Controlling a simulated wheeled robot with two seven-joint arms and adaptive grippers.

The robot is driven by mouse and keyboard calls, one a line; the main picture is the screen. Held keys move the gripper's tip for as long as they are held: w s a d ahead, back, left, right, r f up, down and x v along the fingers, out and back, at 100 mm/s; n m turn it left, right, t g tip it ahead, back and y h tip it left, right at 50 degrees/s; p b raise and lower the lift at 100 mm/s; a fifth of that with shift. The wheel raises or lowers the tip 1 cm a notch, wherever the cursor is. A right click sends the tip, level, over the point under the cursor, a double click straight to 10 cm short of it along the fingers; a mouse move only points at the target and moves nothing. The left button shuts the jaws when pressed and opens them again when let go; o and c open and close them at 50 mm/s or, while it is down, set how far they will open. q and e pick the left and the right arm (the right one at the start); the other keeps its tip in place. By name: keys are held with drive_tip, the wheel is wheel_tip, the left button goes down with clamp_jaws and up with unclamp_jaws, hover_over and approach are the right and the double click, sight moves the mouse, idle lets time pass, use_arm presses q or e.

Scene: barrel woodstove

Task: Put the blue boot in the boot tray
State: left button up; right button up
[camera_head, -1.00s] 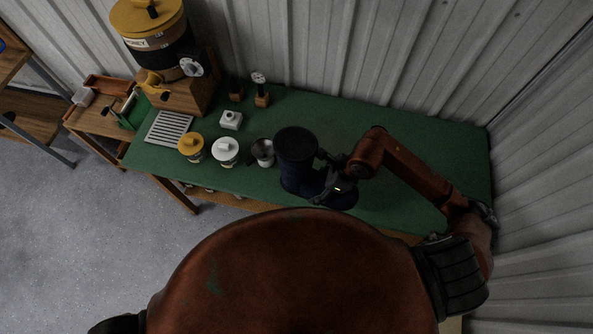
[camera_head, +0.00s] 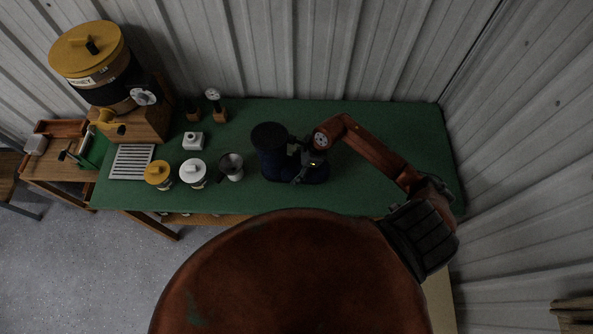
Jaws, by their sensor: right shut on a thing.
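The dark blue boot (camera_head: 270,155) is upright over the right half of the green-topped table (camera_head: 360,190), with its dark open shaft at the left and its foot pointing right. My right gripper (camera_head: 306,168) is shut on the boot from the right, and its fingers and the dark boot are hard to tell apart. I cannot tell whether the sole touches the table. I cannot make out a boot tray in this view. My left gripper is out of view.
Left of the boot stand a metal cup (camera_head: 231,167), a white lidded pot (camera_head: 193,173), a yellow-lidded pot (camera_head: 157,174) and a slotted grate (camera_head: 132,161). A large honey container (camera_head: 100,70) stands at the back left. The table's right end is clear of objects.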

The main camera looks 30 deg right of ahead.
drive_tip(key=shift+w+d+f, duration=0.3)
drive_tip(key=shift+f, duration=0.15)
drive_tip(key=shift+d+f+p, duration=0.1)
drive_tip(key=shift+f+p, duration=0.35)
drive_tip(key=shift+f, duration=1.25)
drive_tip(key=o, duration=1.2)
drive_tip(key=shift+f, duration=0.2)
drive_tip(key=o, duration=0.5)
drive_tip(key=shift+r, duration=0.1)
drive_tip(key=shift+c, duration=0.2)
drive_tip(key=shift+r, duration=0.1)
